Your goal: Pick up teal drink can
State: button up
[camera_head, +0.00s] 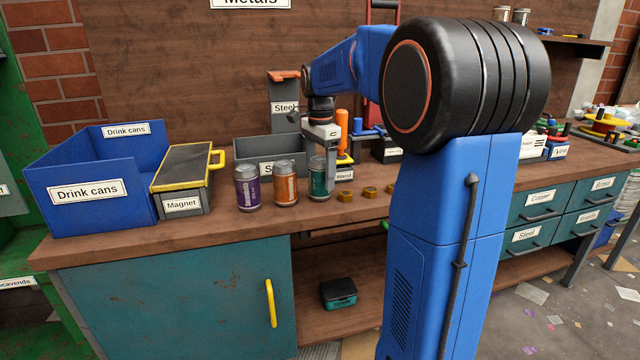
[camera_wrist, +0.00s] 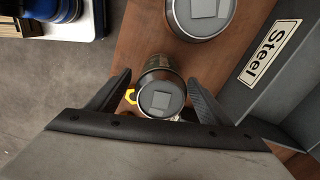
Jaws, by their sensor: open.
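The teal drink can (camera_head: 317,183) stands upright on the wooden bench, at the right end of a row of three cans. My gripper (camera_head: 323,168) points down at it, with one finger showing beside the can's right side. In the wrist view the grey top of this can (camera_wrist: 161,98) lies between the two open fingers of my gripper (camera_wrist: 158,78), with a gap on each side. The can's lower part is mostly hidden in the wrist view.
An orange can (camera_head: 285,184) stands close to its left, then a purple can (camera_head: 247,190). Several brass nuts (camera_head: 345,195) lie just right. A grey steel bin (camera_head: 255,150) stands behind. The magnet box (camera_head: 182,203) and blue drink cans bin (camera_head: 90,215) are farther left.

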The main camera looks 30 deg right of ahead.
aim_at(320, 183)
jog(key=shift+f, duration=1.85)
jog(key=shift+c, duration=0.6)
jog(key=c, duration=1)
jog(key=shift+r, duration=0.15)
